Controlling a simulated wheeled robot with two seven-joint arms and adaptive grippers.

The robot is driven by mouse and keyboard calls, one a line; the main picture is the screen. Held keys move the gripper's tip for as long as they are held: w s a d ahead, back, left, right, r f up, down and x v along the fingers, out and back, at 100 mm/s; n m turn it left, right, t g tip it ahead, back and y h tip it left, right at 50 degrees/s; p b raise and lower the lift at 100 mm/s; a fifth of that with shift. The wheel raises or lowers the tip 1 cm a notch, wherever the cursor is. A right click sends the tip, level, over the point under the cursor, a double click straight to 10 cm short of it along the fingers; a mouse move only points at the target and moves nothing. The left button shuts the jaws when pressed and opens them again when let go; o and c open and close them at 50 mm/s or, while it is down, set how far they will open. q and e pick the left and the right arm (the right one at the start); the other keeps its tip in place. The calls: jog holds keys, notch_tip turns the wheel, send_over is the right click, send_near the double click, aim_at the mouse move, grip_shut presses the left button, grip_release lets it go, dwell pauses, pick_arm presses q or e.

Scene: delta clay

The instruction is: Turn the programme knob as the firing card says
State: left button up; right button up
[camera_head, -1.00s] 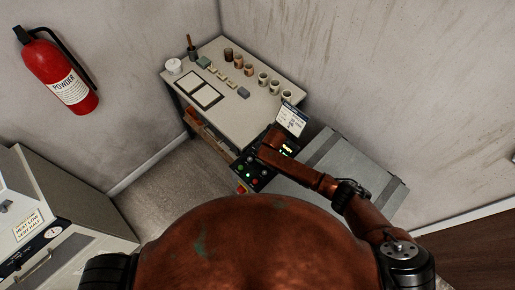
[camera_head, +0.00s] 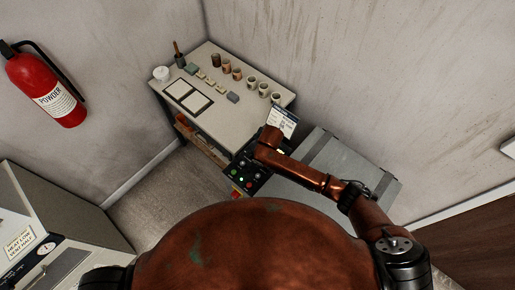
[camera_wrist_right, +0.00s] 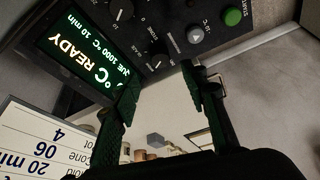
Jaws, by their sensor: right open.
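The black control panel (camera_head: 246,176) has lit buttons and a small screen. In the right wrist view the screen (camera_wrist_right: 85,50) reads "READY", "1000 °C 10 min", upside down. Dark knobs show there: one at the top (camera_wrist_right: 121,10) and one (camera_wrist_right: 155,61) lying between my fingertips in the picture; I cannot tell which is the programme knob. My right gripper (camera_wrist_right: 160,78) is open and empty over the panel; contact is unclear. The firing card (camera_head: 284,121) stands behind the panel; in the wrist view it (camera_wrist_right: 40,150) partly reads "cone", "06", "20 min". My left gripper is out of view.
A grey kiln lid (camera_head: 335,165) lies beside the panel under my right arm. A table (camera_head: 215,118) behind holds several cups, small blocks and framed tiles. A green button (camera_wrist_right: 232,16) and a grey button (camera_wrist_right: 195,34) sit near the knobs. A fire extinguisher (camera_head: 48,88) hangs left.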

jog(key=v, duration=0.3)
jog(key=shift+s+r, duration=0.1)
jog(key=shift+r, duration=0.2)
dwell(0.3)
